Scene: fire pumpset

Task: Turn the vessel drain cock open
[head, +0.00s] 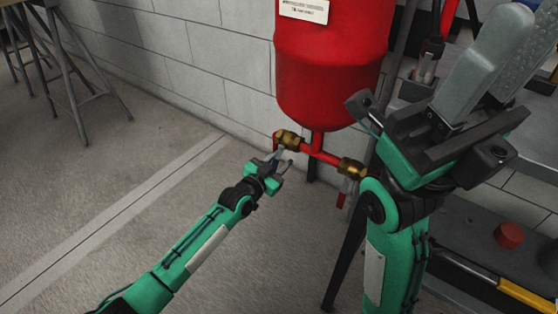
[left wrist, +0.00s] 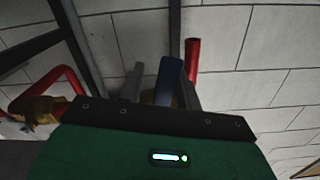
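The red vessel (head: 330,65) hangs by the wall, with a red pipe (head: 320,153) under it. A brass cock (head: 288,138) sits at the pipe's left end. A second brass cock (head: 352,168) at the right end has a red lever (head: 342,194). My left gripper (head: 276,164) is just below the left cock. In the left wrist view its grey fingers (left wrist: 160,88) stand apart on either side of a blue lever (left wrist: 170,80), with a gap on the left; contact is unclear.
A block wall (head: 190,65) runs behind the vessel. Dark stand legs (head: 345,250) rise below the pipe. A red button (head: 509,235) and a yellow bar (head: 525,297) lie at lower right. The floor (head: 90,190) at left is clear up to a metal stool (head: 65,70).

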